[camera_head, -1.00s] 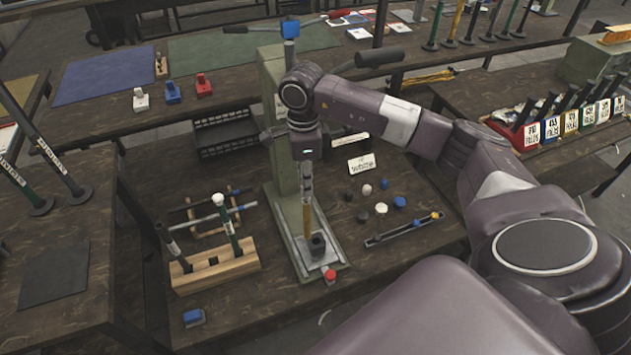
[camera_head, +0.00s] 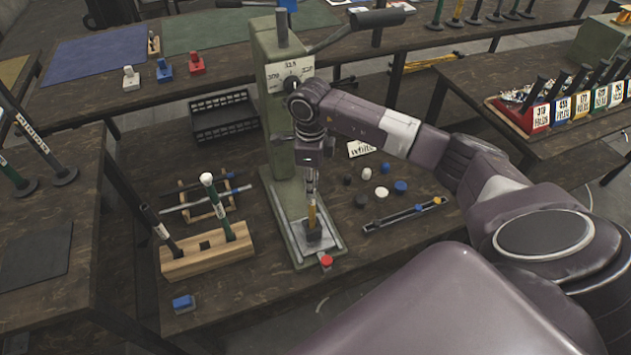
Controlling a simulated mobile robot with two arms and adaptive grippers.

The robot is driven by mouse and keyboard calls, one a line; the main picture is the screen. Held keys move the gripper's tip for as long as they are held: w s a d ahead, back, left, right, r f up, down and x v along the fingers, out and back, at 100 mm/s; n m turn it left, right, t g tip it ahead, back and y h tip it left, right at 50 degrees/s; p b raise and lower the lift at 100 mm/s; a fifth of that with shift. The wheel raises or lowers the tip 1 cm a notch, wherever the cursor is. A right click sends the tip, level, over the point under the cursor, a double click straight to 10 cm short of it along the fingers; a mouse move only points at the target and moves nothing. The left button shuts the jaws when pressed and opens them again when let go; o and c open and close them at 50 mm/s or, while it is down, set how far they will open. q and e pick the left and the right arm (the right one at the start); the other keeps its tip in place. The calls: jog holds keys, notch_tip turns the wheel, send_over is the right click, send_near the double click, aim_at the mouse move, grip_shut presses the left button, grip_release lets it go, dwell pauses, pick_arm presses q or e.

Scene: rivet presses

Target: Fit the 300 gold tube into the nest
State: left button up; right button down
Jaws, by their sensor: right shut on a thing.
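The gold tube (camera_head: 312,215) stands about upright at the rivet press, below my right gripper (camera_head: 311,190). The gripper is shut on its upper part. The tube's lower end is at the dark nest (camera_head: 314,235) on the press base plate, and it appears to be inside it. How deep it sits is hard to tell. No number can be read on the tube. The green-grey press column (camera_head: 285,150) rises just behind the tube. My left gripper is not in view.
A red button (camera_head: 326,261) is at the front of the base plate. A wooden rack (camera_head: 207,258) with tubes stands left. Several small caps and a slotted rail (camera_head: 405,214) lie right. A blue block (camera_head: 183,304) is front left.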

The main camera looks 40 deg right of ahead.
jog(key=shift+f, duration=0.1)
jog(key=c, duration=1.8)
grip_release()
jog(key=shift+c, duration=0.2)
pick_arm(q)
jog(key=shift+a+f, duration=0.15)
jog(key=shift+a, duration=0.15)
pick_arm(e)
notch_tip(320, 180, up, 8)
jog(key=shift+f+b, duration=0.1)
jog(key=shift+b, duration=0.3)
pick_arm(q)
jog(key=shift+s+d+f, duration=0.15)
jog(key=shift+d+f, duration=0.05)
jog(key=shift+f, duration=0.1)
